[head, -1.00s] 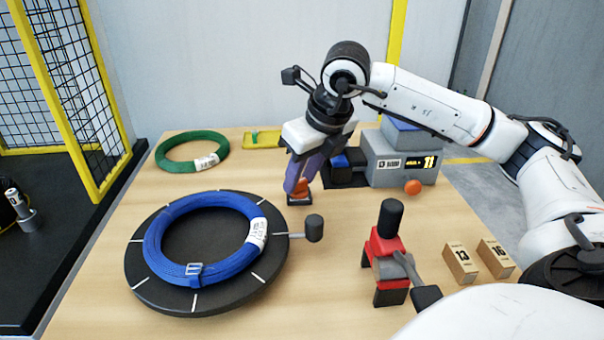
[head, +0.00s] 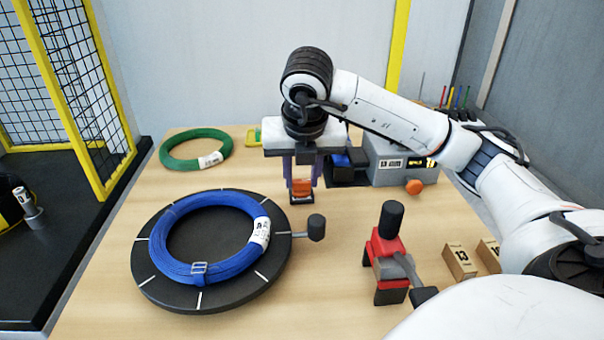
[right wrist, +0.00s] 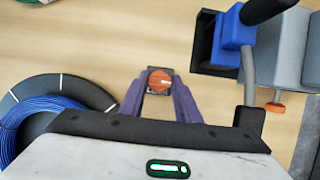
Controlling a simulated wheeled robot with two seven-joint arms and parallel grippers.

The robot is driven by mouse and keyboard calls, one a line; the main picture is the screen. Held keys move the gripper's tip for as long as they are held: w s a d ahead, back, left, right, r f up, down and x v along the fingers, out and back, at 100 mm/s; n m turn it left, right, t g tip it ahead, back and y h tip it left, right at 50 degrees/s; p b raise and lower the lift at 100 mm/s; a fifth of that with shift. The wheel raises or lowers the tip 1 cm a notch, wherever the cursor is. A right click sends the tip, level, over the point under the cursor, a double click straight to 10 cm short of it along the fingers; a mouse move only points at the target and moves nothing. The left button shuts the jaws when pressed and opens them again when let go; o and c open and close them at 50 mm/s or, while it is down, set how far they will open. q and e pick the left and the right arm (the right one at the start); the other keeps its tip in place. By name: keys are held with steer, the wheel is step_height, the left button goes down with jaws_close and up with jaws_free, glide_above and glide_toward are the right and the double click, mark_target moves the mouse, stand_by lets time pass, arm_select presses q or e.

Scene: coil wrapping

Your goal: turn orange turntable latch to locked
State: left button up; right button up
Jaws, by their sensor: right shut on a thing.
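The orange latch (head: 301,186) sits on a small dark base on the table, just behind the turntable. In the right wrist view the latch (right wrist: 160,81) shows between the purple fingertips. My right gripper (head: 302,184) points down and is shut on the latch, one finger on either side; it also shows in the right wrist view (right wrist: 160,88). The black turntable (head: 213,296) with white marks carries a blue coil (head: 170,260) with a white label and a buckle. A handle (head: 316,228) sticks out from its right side. My left gripper is not in view.
A green coil (head: 170,162) lies at the back left. A grey machine (head: 395,165) with an orange knob (head: 414,187) stands behind right.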

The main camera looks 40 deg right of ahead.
stand_by(0.4)
steer(key=o, duration=1)
steer(key=shift+o, duration=0.2)
arm_select(q)
steer(key=p, duration=0.1)
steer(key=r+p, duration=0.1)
steer(key=p, duration=0.1)
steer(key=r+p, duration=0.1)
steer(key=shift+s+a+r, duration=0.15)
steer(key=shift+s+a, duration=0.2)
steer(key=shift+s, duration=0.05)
arm_select(e)
steer(key=v, duration=1)
steer(key=shift+r, duration=0.2)
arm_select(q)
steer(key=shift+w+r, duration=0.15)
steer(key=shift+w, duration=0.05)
